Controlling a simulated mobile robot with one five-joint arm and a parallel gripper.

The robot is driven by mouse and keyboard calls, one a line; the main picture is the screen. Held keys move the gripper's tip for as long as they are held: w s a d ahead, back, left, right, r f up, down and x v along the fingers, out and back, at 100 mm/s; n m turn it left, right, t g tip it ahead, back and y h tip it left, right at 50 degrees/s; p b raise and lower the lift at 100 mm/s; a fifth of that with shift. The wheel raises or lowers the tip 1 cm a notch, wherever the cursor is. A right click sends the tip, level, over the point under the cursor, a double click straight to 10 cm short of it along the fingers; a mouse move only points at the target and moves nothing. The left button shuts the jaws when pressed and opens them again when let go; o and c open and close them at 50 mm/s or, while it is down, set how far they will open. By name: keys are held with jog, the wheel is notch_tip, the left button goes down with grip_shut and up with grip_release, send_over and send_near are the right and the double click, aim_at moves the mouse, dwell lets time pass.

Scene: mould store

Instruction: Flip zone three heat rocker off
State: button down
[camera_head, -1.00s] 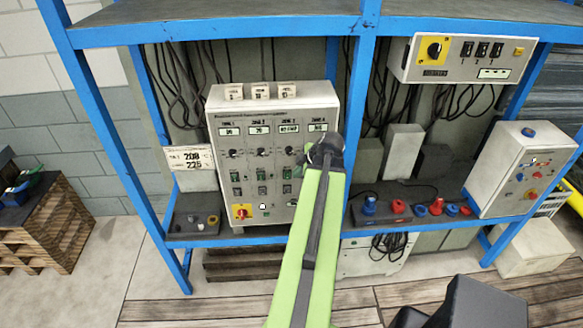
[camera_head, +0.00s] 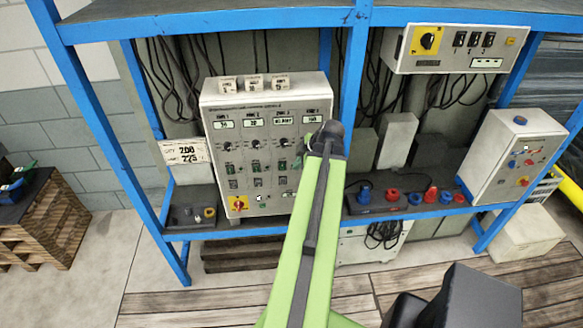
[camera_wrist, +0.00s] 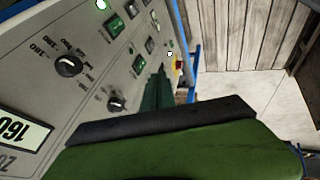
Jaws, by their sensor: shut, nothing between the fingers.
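The grey control panel (camera_head: 212,120) stands on the rack's lower shelf, with columns of displays, knobs and rockers. The zone three column is third from the left; its rocker (camera_head: 282,165) sits below its knob (camera_head: 283,143). My gripper (camera_head: 298,163) is shut and empty, close in front of the panel's right part. My arm hides much of the fourth column. The wrist view shows the panel tilted, with a 160 display (camera_wrist: 22,131), two black knobs and several green rockers (camera_wrist: 139,64). A dark green shape covers part of the panel there. Contact and rocker position cannot be told.
Blue rack posts (camera_head: 353,90) flank the panel. Red and blue connectors (camera_head: 390,195) sit on the shelf to the right. A second box with buttons (camera_head: 515,155) stands farther right. A switch box (camera_head: 450,50) hangs above. A pallet stack (camera_head: 40,225) is at left.

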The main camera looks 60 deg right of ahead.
aim_at(282, 167)
jog(key=d+b+x, duration=0.1)
jog(key=b+x, duration=0.2)
jog(key=x, duration=0.1)
jog(key=b+x, duration=0.3)
jog(key=x, duration=0.1)
jog(key=w+d+r+b+x, duration=0.1)
jog(key=b+x, duration=0.2)
jog(key=x, duration=0.1)
jog(key=shift+w+d+f, duration=0.25)
jog(key=shift+d, duration=0.15)
